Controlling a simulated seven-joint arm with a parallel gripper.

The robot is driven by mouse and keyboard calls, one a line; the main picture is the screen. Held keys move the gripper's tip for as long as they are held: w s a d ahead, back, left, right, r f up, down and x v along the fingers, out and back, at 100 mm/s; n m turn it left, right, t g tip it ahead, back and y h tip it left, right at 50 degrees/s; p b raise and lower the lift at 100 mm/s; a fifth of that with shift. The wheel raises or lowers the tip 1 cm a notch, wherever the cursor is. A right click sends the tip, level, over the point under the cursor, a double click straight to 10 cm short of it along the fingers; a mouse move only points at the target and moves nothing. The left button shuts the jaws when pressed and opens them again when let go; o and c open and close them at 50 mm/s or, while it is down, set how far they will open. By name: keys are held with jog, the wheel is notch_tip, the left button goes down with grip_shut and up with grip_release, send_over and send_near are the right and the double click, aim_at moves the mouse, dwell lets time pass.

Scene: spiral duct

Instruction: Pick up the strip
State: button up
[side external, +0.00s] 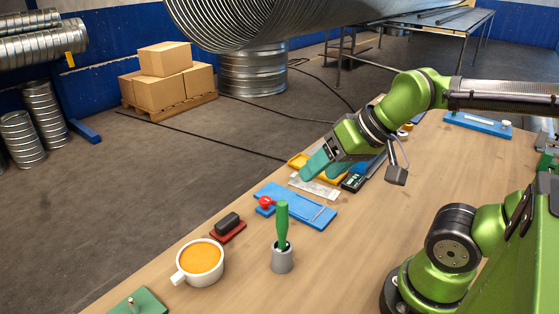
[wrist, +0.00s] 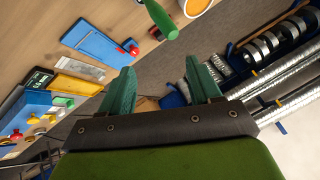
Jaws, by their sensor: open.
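A pale, greyish strip (side external: 315,187) lies flat on the wooden table between a blue board and a yellow tray. It also shows at the upper left of the wrist view (wrist: 80,67). My gripper (side external: 316,166) has teal fingers and hangs above the table close to the strip, on its far side in the side view. In the wrist view the fingers (wrist: 163,82) stand wide apart with nothing between them. The strip lies left of both fingers there, not between them.
The blue board (side external: 300,207) has a red knob. The yellow tray (side external: 325,170) and a dark case (side external: 356,178) lie beyond the strip. Nearer are a green-handled tool in a grey holder (side external: 282,256), a cup (side external: 201,263) and a dark block on a red base (side external: 228,225).

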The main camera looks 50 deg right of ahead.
jog(key=w+d+f+g, duration=0.1)
jog(key=w+f, duration=0.1)
jog(key=m+g+h, duration=0.2)
jog(key=m+g, duration=0.4)
jog(key=m, duration=2.5)
send_over(296, 175)
notch_tip(296, 175, down, 5)
jog(key=f, duration=1.1)
jog(key=shift+w, duration=0.2)
jog(key=shift+s+f, duration=0.15)
jog(key=shift+f, duration=2.45)
jog(key=c, duration=1.2)
jog(key=shift+o, duration=0.2)
